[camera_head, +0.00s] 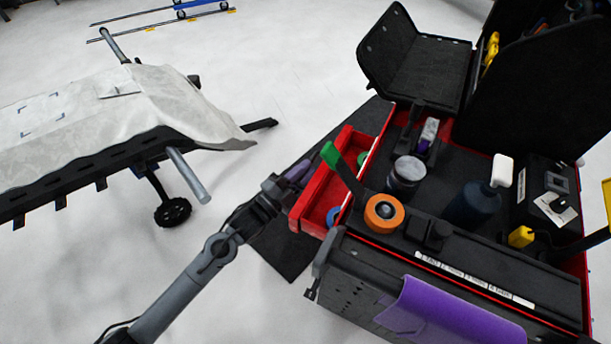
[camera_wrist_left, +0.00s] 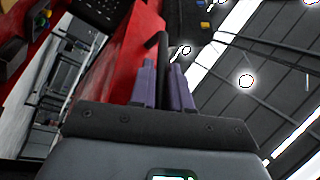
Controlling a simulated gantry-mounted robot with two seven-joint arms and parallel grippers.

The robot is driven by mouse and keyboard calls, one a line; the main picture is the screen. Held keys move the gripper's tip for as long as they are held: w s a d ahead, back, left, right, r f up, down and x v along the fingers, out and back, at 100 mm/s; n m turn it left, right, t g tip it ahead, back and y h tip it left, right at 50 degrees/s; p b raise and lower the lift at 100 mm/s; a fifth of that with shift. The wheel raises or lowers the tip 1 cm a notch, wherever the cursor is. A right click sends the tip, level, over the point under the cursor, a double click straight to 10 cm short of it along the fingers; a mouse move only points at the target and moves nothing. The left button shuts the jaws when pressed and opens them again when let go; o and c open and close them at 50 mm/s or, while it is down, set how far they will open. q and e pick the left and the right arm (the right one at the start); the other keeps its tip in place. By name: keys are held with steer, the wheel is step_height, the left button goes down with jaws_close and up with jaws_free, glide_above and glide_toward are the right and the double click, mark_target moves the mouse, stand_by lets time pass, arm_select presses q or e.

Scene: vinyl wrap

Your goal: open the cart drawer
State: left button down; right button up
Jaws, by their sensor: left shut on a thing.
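The red cart drawer (camera_head: 313,207) sticks out from the left side of the black and red cart (camera_head: 430,262) in the head view. It is pulled out, and its inside shows, with a blue roll and a green roll partly visible. My left gripper (camera_head: 296,174) is at the drawer's outer front. In the left wrist view the purple fingers (camera_wrist_left: 163,88) are shut on a black bar, the drawer handle (camera_wrist_left: 162,48), beside a red panel. The handle is mostly hidden in the head view. My right gripper is in neither view.
A purple sheet (camera_head: 447,312) hangs at the front. A covered table (camera_head: 120,105) stands left. White floor lies between.

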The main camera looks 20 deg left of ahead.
arm_select(q)
steer(key=a, duration=0.4)
steer(key=shift+w, duration=0.2)
steer(key=c, duration=1.4)
jaws_free()
steer(key=shift+c, duration=0.2)
steer(key=shift+p, duration=0.3)
steer(key=p+v, duration=0.3)
steer(key=v, duration=0.7)
steer(key=shift+s+a+p, duration=0.2)
steer(key=shift+s+p, duration=0.1)
steer(key=shift+f, duration=0.15)
